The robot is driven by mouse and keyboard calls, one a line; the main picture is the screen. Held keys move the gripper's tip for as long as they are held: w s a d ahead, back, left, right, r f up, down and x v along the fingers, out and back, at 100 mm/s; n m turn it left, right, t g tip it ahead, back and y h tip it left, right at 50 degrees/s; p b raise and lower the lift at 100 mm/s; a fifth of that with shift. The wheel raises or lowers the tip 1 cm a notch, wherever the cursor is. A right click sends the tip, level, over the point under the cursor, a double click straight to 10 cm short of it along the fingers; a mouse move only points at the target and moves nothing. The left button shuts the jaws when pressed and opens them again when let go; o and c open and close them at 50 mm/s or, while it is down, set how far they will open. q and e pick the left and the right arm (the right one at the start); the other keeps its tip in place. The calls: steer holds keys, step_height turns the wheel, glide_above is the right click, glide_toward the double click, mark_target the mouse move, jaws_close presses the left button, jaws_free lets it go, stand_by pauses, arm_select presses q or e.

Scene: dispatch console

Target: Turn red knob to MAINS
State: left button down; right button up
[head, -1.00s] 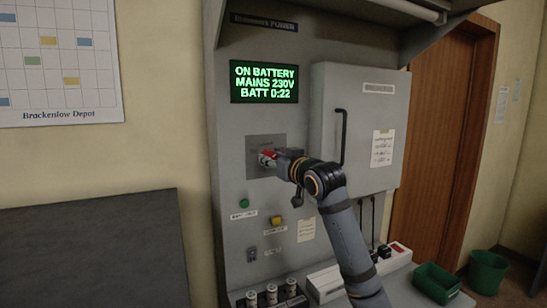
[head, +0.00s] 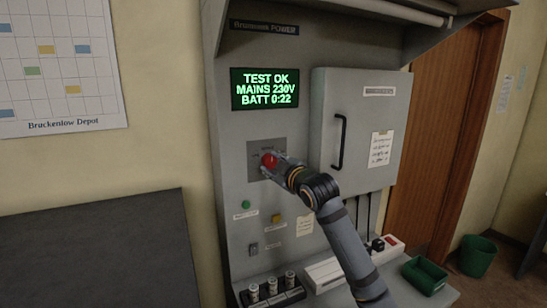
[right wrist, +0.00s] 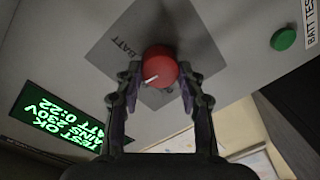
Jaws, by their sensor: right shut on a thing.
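The red knob (head: 269,160) sits on a grey square plate (head: 282,147) on the console front. My right gripper (head: 272,165) reaches it from the lower right. In the right wrist view the knob (right wrist: 162,62) is between the two fingers of my right gripper (right wrist: 160,76), shut on it. A white pointer line on the knob runs toward the lower left of that view. A BATT label (right wrist: 122,47) is on the plate; the MAINS label cannot be made out. The green display (head: 264,88) reads TEST OK, MAINS 230V, BATT 0:22. My left gripper is not in view.
A green button (head: 246,204) and a yellow button (head: 276,218) are below the knob. A cabinet door with a black handle (head: 339,142) stands out to the right. Several cylinders (head: 272,287) and a green tray (head: 425,274) are on the ledge below.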

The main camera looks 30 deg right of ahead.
steer(key=shift+n+p, duration=0.35)
steer(key=shift+n, duration=0.25)
steer(key=o, duration=1.2)
steer(key=shift+s, duration=0.1)
steer(key=shift+s, duration=0.3)
steer(key=shift+s+a+r, duration=0.1)
steer(key=shift+s+a, duration=0.05)
steer(key=shift+s, duration=1.55)
steer(key=shift+s+a+r, duration=0.1)
steer(key=shift+s, duration=1.55)
